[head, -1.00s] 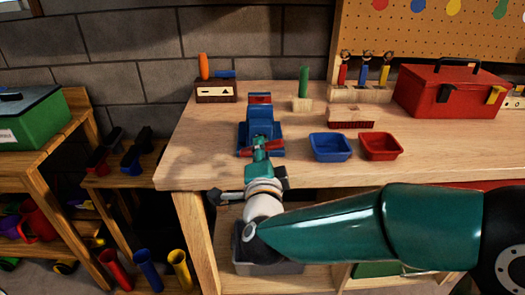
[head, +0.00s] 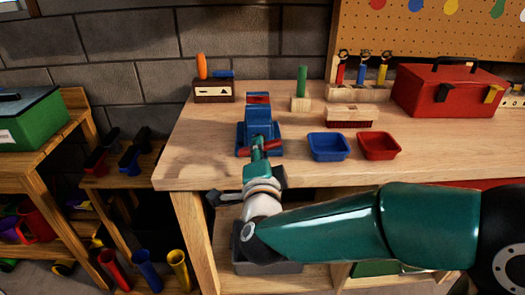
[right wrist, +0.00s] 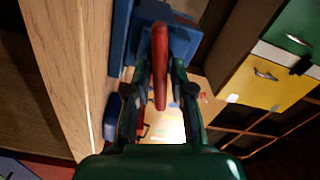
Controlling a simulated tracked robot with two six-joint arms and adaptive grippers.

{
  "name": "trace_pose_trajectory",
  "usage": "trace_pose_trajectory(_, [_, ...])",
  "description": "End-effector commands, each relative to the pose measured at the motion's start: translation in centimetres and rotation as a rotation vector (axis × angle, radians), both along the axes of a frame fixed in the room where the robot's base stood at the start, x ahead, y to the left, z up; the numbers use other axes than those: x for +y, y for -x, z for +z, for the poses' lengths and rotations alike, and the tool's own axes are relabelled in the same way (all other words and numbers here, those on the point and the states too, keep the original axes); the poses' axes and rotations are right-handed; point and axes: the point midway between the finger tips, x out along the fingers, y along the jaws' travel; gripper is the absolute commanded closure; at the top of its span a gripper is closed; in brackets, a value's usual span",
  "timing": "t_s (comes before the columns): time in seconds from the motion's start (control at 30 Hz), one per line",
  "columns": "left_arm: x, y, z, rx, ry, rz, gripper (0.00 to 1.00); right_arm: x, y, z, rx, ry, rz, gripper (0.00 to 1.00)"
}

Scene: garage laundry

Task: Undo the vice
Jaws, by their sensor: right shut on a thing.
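The blue vice (head: 259,118) stands on the front left of the wooden workbench. Its red handle bar (head: 244,151) lies crosswise at the vice's front, with its left end slightly lower. My right gripper (head: 258,149) reaches in from the front and is shut on the handle bar. In the right wrist view, the red handle (right wrist: 160,68) lies between the two fingers of the gripper (right wrist: 160,92), with the blue vice body (right wrist: 180,42) behind it. The gap between the jaws is hard to make out. My left gripper is not in view.
A blue tray (head: 329,158) and a red tray (head: 379,157) stand right of the vice.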

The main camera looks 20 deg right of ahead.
Motion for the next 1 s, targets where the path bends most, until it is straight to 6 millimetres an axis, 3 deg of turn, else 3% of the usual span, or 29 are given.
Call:
trace_pose_trajectory(0.37, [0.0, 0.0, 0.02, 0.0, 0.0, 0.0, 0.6, 0.15, 0.07, -0.58, 0.042, 0.096, 0.008, 1.0])
trace_pose_trajectory(1.0, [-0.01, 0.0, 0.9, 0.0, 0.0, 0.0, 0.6, -0.01, 0.09, -0.62, 0.162, 0.515, 0.007, 1.0])
